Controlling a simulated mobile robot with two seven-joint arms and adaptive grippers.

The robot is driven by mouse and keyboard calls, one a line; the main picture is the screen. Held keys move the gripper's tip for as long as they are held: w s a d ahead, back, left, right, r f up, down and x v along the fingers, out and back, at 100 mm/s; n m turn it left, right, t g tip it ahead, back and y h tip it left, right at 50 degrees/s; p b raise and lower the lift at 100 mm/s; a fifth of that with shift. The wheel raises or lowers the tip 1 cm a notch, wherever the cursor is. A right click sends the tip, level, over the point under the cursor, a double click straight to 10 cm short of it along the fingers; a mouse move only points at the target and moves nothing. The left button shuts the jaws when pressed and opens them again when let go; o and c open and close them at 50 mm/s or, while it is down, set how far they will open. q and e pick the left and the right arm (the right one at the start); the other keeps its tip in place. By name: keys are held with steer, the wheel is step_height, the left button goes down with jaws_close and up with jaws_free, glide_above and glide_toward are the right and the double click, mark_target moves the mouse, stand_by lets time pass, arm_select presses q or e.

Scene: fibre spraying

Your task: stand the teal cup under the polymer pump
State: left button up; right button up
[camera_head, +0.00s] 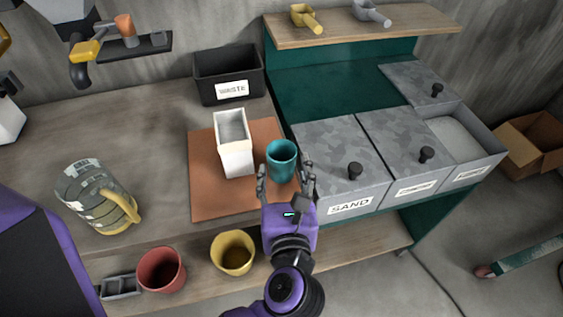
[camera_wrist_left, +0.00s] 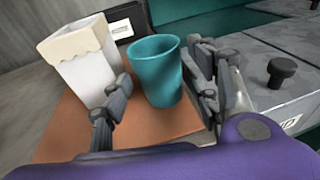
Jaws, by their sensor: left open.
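The teal cup (camera_head: 282,160) stands upright on an orange-brown mat (camera_head: 207,205), right of a white open-topped box. My left gripper (camera_head: 286,174) is open, with one finger on each side of the cup. In the left wrist view the cup (camera_wrist_left: 157,72) sits between the spread fingers (camera_wrist_left: 158,78); the right-hand fingers look very close to it, and I cannot tell whether they touch. A dark curved spout (camera_head: 80,72) with a yellow handle hangs at the upper left; no label shows whether it is the polymer pump. My right gripper is not in view.
The white box (camera_head: 235,157) stands close left of the cup. A black waste bin (camera_head: 215,88) is behind, and the sand bin (camera_head: 330,165) is close right. A yellow-handled jug (camera_head: 92,192) stands left. The bench between jug and mat is clear.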

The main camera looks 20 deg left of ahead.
mark_target(283, 169)
arm_select(q)
steer(key=p+x, duration=0.1)
steer(key=x, duration=0.2)
steer(key=shift+w+a, duration=0.2)
steer(key=shift+w, duration=0.2)
steer(key=shift+w+a+f, duration=0.2)
steer(key=shift+w, duration=0.2)
steer(key=shift+s, duration=0.1)
steer(key=c, duration=0.9)
